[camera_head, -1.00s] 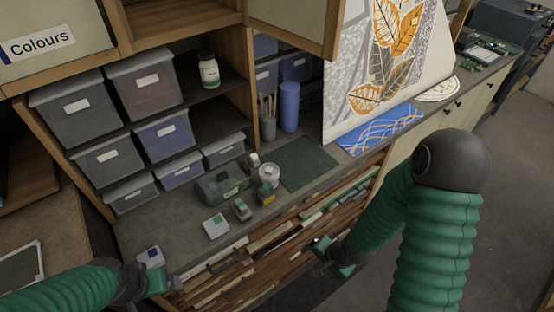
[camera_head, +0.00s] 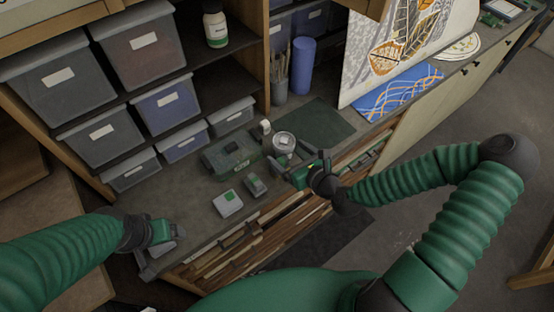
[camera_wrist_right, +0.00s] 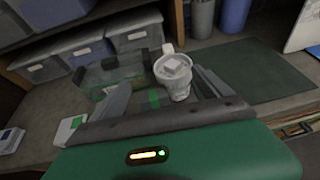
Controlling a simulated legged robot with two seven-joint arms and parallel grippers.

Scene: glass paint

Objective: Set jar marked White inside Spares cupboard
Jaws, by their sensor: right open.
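A squat clear jar with a pale top (camera_head: 284,142) stands on the bench; I cannot read any marking on it. It also shows in the right wrist view (camera_wrist_right: 174,78), ahead of and between the open fingers. My right gripper (camera_head: 292,168) is open and empty, just in front of the jar. The fingers also show in the wrist view (camera_wrist_right: 163,88), one on each side of the jar. My left gripper (camera_head: 162,246) is low at the bench's left end; its jaw state is unclear. No cupboard marked Spares can be read.
A green-lidded box (camera_head: 230,155) and small green-and-white items (camera_head: 228,203) stand left of the jar. A dark green mat (camera_head: 315,127) lies behind right. Grey bins (camera_head: 98,135) fill the shelves, with a white bottle (camera_head: 216,30) above. A blue cylinder (camera_head: 303,66) stands behind.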

